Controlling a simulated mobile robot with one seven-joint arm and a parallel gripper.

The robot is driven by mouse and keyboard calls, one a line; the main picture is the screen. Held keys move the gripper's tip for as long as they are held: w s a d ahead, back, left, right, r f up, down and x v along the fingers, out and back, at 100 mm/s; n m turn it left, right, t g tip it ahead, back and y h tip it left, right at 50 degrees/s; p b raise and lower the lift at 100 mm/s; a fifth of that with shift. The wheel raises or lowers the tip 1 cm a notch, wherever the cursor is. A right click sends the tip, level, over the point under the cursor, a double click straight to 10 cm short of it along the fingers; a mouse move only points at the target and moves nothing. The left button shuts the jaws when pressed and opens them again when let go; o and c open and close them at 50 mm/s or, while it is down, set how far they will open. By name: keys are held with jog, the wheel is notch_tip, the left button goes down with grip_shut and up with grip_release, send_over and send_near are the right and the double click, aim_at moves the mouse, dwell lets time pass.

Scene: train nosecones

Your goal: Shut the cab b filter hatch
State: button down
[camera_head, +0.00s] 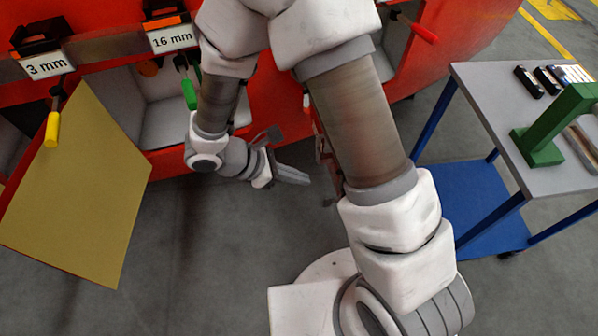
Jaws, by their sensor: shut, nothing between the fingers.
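My gripper (305,180) is shut and empty, low in front of the red nosecone, with its fingers pointing right. Just right of its fingertips is a narrow red part (322,150), seen nearly edge-on and partly hidden by my arm. A large panel with a yellow face and red edge (75,195) stands open at the left, in front of a grey-lined recess (165,115). No label reads cab b or filter, so I cannot tell which panel is the filter hatch. My gripper is well right of the yellow panel and apart from it.
Signs reading 3 mm (46,65) and 16 mm (172,39) sit on the red body. Yellow-handled (52,128), green-handled (190,95) and red-handled (424,33) tools hang there. A blue-legged table (490,105) with a green block (550,130) stands right.

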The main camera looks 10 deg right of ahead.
jog(key=w+d+f, duration=0.1)
jog(key=d+f, duration=0.3)
jog(key=d, duration=0.4)
jog(key=shift+d+f, duration=0.2)
jog(key=shift+d, duration=0.1)
